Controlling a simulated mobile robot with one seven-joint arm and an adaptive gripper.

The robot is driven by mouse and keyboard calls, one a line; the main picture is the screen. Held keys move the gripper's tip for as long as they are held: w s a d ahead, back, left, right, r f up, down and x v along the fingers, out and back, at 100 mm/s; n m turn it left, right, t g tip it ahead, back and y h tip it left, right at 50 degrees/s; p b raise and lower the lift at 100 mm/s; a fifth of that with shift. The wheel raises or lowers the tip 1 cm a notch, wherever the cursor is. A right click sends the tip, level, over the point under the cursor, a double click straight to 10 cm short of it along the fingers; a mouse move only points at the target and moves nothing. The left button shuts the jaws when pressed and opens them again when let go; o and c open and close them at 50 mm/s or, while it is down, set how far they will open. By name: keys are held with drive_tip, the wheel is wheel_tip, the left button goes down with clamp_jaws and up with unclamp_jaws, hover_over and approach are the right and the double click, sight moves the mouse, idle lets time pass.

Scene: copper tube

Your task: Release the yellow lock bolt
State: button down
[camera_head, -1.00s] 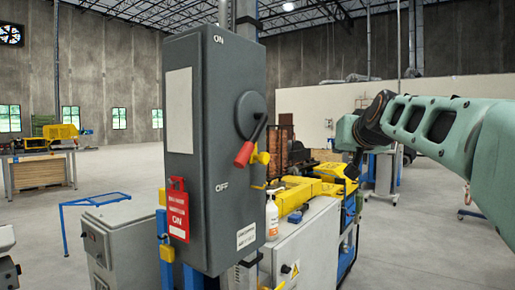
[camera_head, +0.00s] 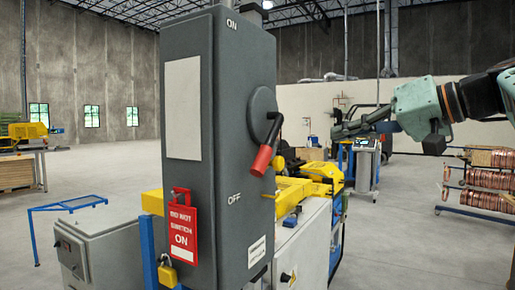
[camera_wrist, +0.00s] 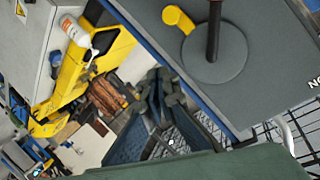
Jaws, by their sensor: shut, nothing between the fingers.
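The yellow lock bolt (camera_head: 280,164) sticks out at the right side of the grey switch box (camera_head: 219,130), below the round dial. It also shows in the wrist view (camera_wrist: 179,19) beside the grey dial (camera_wrist: 215,55). The dark lever with its red handle (camera_head: 262,160) points down and to the left, close to the bolt. My gripper (camera_head: 338,131) is shut and empty, to the right of the box and apart from the bolt. In the wrist view, my gripper (camera_wrist: 160,82) is below the bolt, with nothing between its fingers.
A red tag (camera_head: 183,228) and a yellow padlock (camera_head: 167,275) hang at the box's lower left. Yellow machinery (camera_head: 310,185) stands behind the box. A white bottle (camera_wrist: 75,29) shows in the wrist view. Open floor (camera_head: 395,245) lies to the right.

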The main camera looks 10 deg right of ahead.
drive_tip(key=shift+s+a+r+n+y, duration=0.25)
drive_tip(key=shift+s+r+n+y, duration=0.1)
drive_tip(key=shift+s+r, duration=0.2)
drive_tip(key=shift+s+a+r+n+y, duration=0.25)
drive_tip(key=shift+s+r+n, duration=0.1)
drive_tip(key=shift+s+r, duration=0.15)
drive_tip(key=shift+w, duration=0.15)
drive_tip(key=w+a+f+p, duration=0.1)
drive_tip(key=w+a+f, duration=0.4)
drive_tip(key=a, duration=0.3)
drive_tip(key=shift+w+f, duration=0.35)
drive_tip(key=shift+w, duration=0.05)
drive_tip(key=shift+a, duration=0.1)
wheel_tip(320, 180, down, 3)
drive_tip(key=b, duration=0.4)
drive_tip(key=shift+f, duration=0.15)
drive_tip(key=shift+g, duration=0.3)
